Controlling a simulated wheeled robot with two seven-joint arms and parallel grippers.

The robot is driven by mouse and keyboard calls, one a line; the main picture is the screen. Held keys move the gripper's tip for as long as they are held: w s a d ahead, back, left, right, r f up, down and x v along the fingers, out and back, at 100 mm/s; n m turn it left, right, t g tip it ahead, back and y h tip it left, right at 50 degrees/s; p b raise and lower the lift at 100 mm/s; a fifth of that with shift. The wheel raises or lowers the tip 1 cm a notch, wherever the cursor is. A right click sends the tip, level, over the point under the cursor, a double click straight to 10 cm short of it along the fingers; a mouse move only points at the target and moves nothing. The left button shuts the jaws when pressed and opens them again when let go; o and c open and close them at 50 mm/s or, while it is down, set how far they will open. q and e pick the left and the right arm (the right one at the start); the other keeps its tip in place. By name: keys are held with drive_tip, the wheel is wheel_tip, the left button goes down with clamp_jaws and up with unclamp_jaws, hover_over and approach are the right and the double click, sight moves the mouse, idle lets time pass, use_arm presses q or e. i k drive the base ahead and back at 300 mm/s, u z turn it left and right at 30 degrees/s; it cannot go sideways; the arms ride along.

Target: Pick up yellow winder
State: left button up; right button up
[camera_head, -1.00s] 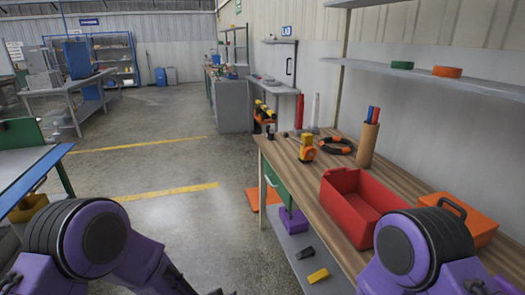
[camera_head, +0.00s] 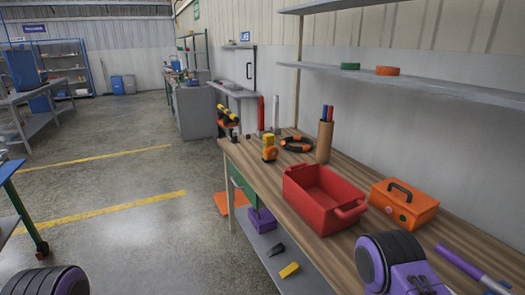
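The yellow winder (camera_head: 269,148) appears to be the small yellow and orange tool with a dark part, standing on the wooden workbench (camera_head: 262,178) near its left edge. It is behind and to the left of the red bin. Only a purple and black part of my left arm shows at the bottom left corner, and a part of my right arm at the bottom right, in front of the bench.
A red bin (camera_head: 318,212), an orange toolbox (camera_head: 404,204), a black and orange coil (camera_head: 297,144) and a brown holder (camera_head: 324,143) stand on the bench. A grey shelf (camera_head: 440,88) overhangs it. Open floor (camera_head: 130,225) lies left of the bench.

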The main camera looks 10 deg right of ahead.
sight(270, 153)
drive_tip(key=k, duration=1.15)
drive_tip(key=u, duration=0.85)
drive_tip(key=i, duration=1.55)
drive_tip(key=u, duration=0.5)
drive_tip(key=i, duration=1.35)
drive_tip(key=z, duration=0.9)
drive_tip(key=i, duration=0.75)
drive_tip(key=z, duration=0.95)
